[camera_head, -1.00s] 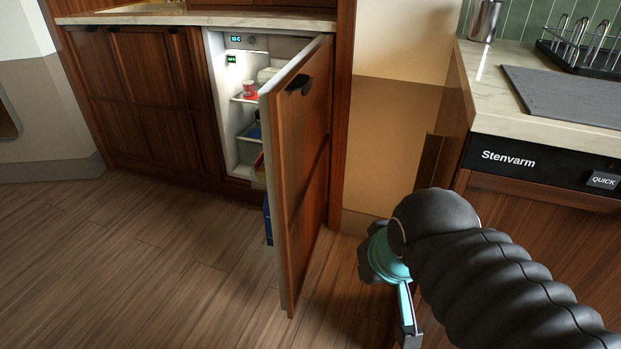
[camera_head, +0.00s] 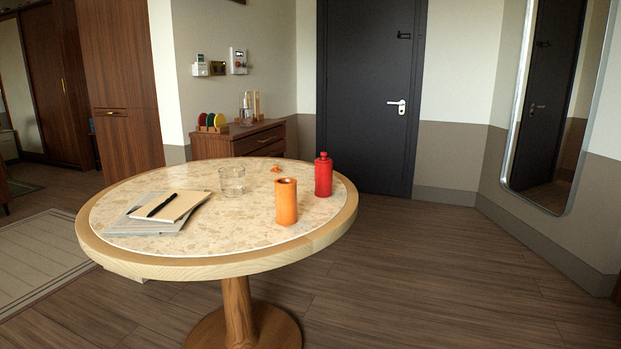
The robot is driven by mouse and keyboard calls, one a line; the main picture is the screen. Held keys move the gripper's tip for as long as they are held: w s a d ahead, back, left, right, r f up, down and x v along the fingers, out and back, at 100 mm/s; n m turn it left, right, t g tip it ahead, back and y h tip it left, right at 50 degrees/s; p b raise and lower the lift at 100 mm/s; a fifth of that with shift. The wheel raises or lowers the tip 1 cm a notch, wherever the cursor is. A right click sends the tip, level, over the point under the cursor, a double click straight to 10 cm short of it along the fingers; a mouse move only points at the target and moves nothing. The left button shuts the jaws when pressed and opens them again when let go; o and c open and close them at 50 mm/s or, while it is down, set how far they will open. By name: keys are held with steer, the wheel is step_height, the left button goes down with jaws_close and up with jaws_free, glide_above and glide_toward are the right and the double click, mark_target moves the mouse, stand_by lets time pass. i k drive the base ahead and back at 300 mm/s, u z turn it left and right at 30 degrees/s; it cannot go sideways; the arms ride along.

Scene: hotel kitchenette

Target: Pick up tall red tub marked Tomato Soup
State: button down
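I see no tub marked Tomato Soup in the present view. The only tall red thing is a red bottle (camera_head: 323,175) with a narrow neck and cap, upright near the right rim of the round table (camera_head: 150,262). No lettering on it can be read. My gripper and arm are out of view, so I cannot see the gripper's state.
An orange open-topped container (camera_head: 286,202), a clear glass (camera_head: 232,181), a notebook (camera_head: 175,205) and a black pen (camera_head: 162,205) are on the table. A wooden cabinet (camera_head: 255,141) and a dark door (camera_head: 370,95) stand behind. Floor (camera_head: 430,270) to the right is clear.

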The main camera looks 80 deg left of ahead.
mark_target(323, 172)
steer(key=u, duration=3.9)
steer(key=i, duration=1.8)
steer(key=z, duration=1.65)
